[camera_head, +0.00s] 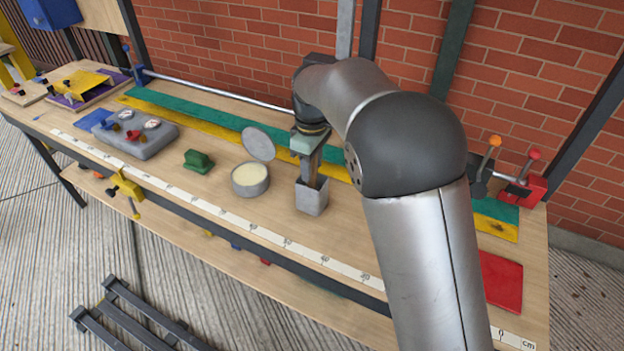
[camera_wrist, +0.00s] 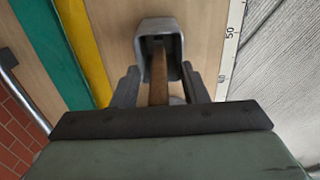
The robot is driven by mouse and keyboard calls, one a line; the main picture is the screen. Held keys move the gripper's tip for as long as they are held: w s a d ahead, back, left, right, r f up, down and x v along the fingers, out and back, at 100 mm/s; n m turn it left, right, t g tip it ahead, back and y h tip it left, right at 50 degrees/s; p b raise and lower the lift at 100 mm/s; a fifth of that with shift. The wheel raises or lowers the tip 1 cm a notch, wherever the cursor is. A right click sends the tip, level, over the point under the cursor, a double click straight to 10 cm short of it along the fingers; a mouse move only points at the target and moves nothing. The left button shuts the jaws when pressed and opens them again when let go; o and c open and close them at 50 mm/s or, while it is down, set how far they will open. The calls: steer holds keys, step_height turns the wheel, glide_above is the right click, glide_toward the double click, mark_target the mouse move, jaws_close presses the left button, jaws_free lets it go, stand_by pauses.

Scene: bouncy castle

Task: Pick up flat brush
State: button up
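The flat brush shows only as a brown handle (camera_wrist: 159,82) standing in a grey square container (camera_head: 312,198); its other end is hidden inside the container. The container also shows in the wrist view (camera_wrist: 146,26). My gripper (camera_head: 311,168) points down just above the container. In the wrist view my gripper (camera_wrist: 161,84) is open, with one dark finger on each side of the handle and gaps between. I see no finger touching the handle.
A round tin (camera_head: 250,184) with its lid (camera_head: 258,143) leaning behind, a green block (camera_head: 198,161) and a grey gauge box (camera_head: 136,136) stand to the left on the workbench. A ruler strip (camera_head: 240,221) runs along the front. A brick wall (camera_head: 250,40) rises behind.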

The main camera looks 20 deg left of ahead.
steer(key=shift+f, duration=0.25)
jaws_close()
steer(key=shift+r, duration=0.2)
